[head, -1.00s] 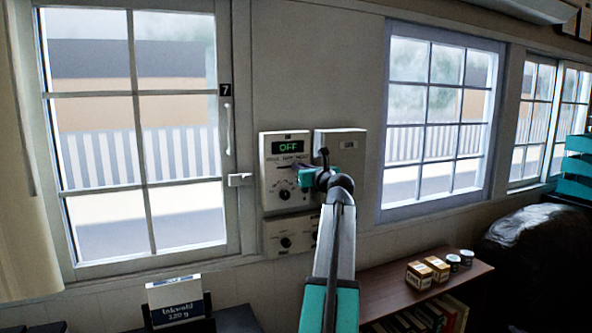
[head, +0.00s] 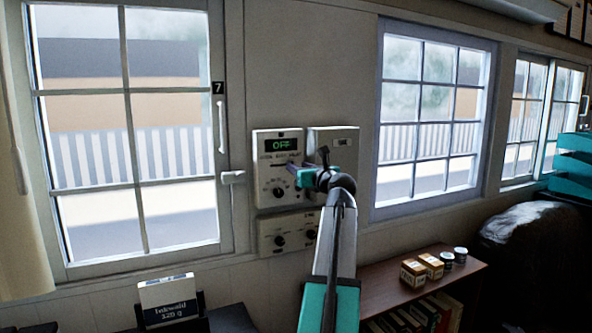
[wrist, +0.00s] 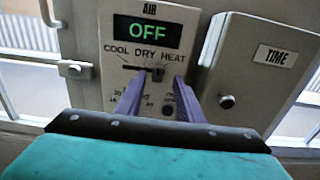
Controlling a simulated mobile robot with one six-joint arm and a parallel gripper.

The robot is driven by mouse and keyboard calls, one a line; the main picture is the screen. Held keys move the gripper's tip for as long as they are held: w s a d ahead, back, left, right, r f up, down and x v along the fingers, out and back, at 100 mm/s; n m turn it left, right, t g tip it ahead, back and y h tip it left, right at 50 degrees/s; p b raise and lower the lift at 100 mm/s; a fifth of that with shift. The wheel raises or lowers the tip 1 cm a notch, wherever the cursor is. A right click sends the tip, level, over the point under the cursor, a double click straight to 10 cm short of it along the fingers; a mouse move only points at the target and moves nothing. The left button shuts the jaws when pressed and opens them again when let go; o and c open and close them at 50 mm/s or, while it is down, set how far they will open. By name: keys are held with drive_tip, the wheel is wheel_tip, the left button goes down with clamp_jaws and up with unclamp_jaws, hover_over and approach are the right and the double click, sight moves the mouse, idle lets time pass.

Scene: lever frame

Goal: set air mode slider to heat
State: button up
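The air panel (head: 263,170) is a pale wall box; its display (wrist: 147,32) reads OFF. Below are the labels COOL, DRY and HEAT over a horizontal slot. The small dark slider knob (wrist: 157,74) stands in the slot, below the gap between DRY and HEAT, with bare slot to its left. My gripper (wrist: 159,78) is open, its two purple fingers pointing at the panel on either side of the knob. Contact with the knob cannot be made out. In the head view my gripper (head: 291,168) is in front of the panel and partly hides it.
A TIME box (wrist: 262,85) with a round knob adjoins the panel on the right. A lower box (head: 270,236) with dials is underneath. A window latch (head: 233,177) is to the left. A shelf (head: 385,292) with small jars and boxes stands below right.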

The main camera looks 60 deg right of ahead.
drive_tip(key=b+v, duration=0.2)
drive_tip(key=v, duration=0.8)
drive_tip(key=shift+a, duration=0.15)
drive_tip(key=shift+s, duration=0.1)
